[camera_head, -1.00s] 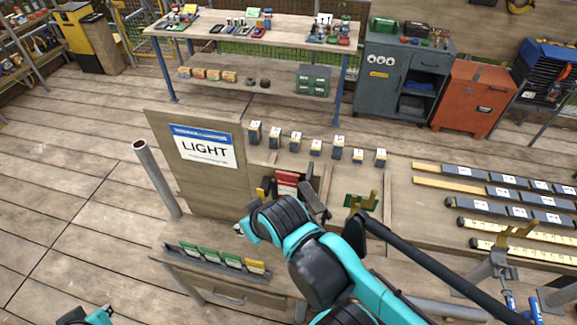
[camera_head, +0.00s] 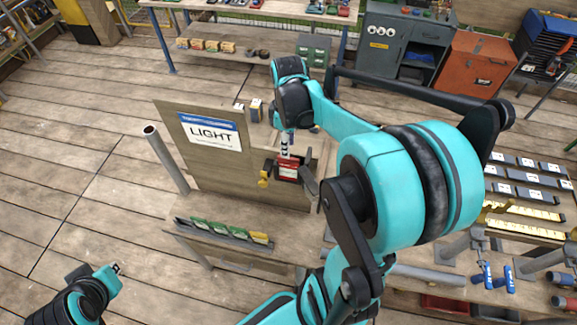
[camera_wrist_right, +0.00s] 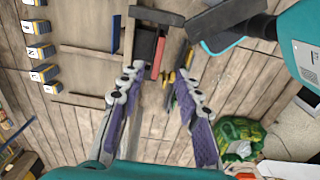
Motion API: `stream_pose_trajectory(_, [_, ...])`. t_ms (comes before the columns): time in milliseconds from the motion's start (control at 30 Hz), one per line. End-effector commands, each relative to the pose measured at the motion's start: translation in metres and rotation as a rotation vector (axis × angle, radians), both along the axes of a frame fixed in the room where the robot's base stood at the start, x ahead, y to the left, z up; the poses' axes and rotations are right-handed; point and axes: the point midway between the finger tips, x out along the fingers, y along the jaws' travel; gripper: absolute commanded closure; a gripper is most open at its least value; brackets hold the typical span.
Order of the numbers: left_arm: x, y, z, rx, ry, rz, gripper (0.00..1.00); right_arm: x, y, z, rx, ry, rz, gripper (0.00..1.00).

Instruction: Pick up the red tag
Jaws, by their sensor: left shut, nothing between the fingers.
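The red tag (camera_head: 287,169) with a white label sits upright in a dark holder (camera_head: 309,183) beside the LIGHT board. In the right wrist view the tag shows as a thin red strip (camera_wrist_right: 158,57) against dark holder parts. My right gripper (camera_head: 287,147) points down just above the tag. In its wrist view the fingers (camera_wrist_right: 157,85) are spread wide with purple pads, the tag ahead of the gap between them, and nothing held. My left gripper (camera_head: 114,269) is shut and empty at the lower left, far from the tag.
The LIGHT board (camera_head: 211,131) stands left of the holder. A grey tray (camera_head: 222,235) of green and yellow tags lies in front. A grey pipe (camera_head: 166,160) rises at the left. Wooden floor at the left is clear.

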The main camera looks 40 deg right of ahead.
Motion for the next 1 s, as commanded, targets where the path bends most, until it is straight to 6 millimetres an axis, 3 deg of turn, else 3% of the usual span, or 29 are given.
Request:
stream_pose_trajectory(367, [0.000,0.000,0.002,0.000,0.000,0.000,1.00,0.001,-0.005,-0.037,0.006,0.014,0.018,0.66])
stream_pose_trajectory(633, [0.000,0.000,0.004,0.000,0.000,0.000,1.00,0.003,-0.004,-0.074,0.005,0.013,0.018,0.66])
stream_pose_trajectory(933, [0.000,0.000,0.004,0.000,0.000,0.000,1.00,0.002,-0.004,-0.080,0.006,0.012,0.017,0.66])
stream_pose_trajectory(1000, [0.000,0.000,0.004,0.000,0.000,0.000,1.00,0.002,-0.004,-0.080,0.006,0.012,0.017,0.82])
